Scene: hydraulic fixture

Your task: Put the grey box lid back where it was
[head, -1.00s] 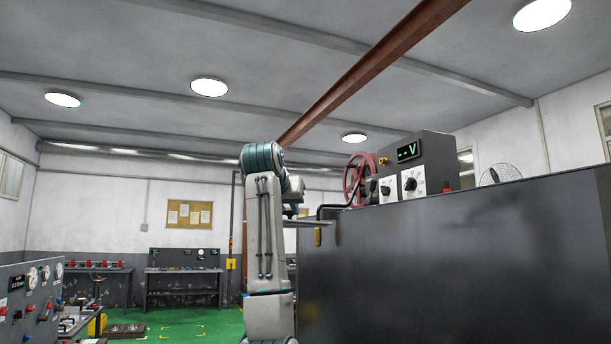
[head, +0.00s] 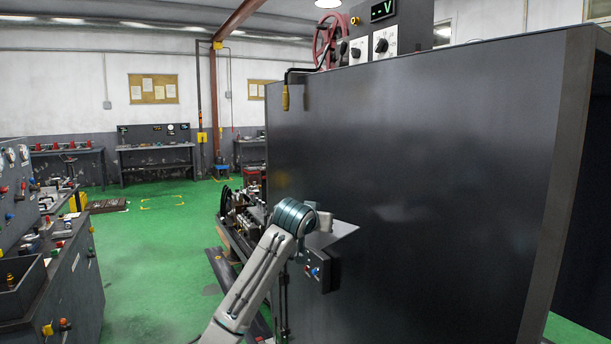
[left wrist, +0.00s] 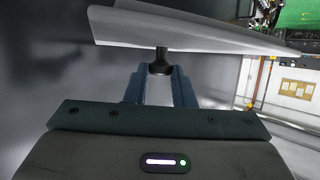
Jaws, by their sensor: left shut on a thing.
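The grey lid (left wrist: 190,35) is a pale flat plate with a dark knob (left wrist: 160,62) in the left wrist view. My left gripper (left wrist: 160,72) is shut on that knob, a finger on each side. In the head view a light grey plate, apparently the lid (head: 342,233), shows beside my left wrist, in front of the large dark cabinet. A small dark grey box-like part (head: 330,268) with red and blue knobs shows just below it. I cannot tell whether the two touch. My right gripper is not in view.
The large dark cabinet (head: 420,170) fills the right side. Machinery with pipes (head: 240,215) stands beyond my left arm. A console (head: 70,270) stands at the left. The green floor (head: 150,240) between is mostly open.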

